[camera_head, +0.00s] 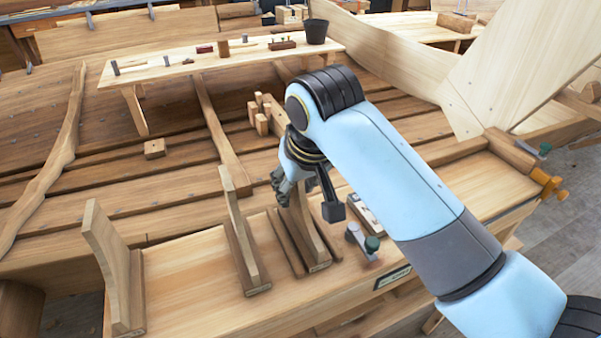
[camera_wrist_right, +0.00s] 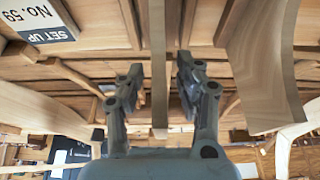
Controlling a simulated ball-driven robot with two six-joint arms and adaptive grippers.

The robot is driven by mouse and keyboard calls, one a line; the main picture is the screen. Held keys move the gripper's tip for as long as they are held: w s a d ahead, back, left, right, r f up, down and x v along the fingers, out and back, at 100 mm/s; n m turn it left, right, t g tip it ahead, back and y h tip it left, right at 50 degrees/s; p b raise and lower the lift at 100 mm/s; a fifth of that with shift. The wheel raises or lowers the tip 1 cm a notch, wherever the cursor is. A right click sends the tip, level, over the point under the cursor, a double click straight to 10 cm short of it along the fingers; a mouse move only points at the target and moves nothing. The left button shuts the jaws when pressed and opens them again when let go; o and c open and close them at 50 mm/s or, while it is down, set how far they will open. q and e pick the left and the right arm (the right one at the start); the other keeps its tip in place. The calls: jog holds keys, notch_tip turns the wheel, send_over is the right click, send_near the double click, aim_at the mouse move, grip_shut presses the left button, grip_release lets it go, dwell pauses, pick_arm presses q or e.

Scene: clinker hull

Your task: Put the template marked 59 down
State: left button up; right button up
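My right gripper (camera_head: 284,188) is above the bench, at the upper part of an upright, curved wooden template (camera_head: 307,232). In the right wrist view my open right gripper (camera_wrist_right: 159,88) has a finger on each side of the thin edge of a template (camera_wrist_right: 158,45), with a small gap showing on both sides. I can read no number on the template itself. A white card (camera_wrist_right: 38,18) reads "No. 59" and "SET UP". My arm hides part of the template in the head view. My left gripper is out of view.
Two more upright templates stand on the bench (camera_head: 190,295), one in the middle (camera_head: 242,238) and one at the left end (camera_head: 112,262). A green-topped tool (camera_head: 371,244) lies near the right template. The planked hull (camera_head: 170,185) lies behind the bench.

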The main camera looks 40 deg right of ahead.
aim_at(307, 226)
jog(key=b+v, duration=0.1)
jog(key=v, duration=1)
jog(key=shift+s, duration=0.25)
jog(key=shift+r, duration=0.1)
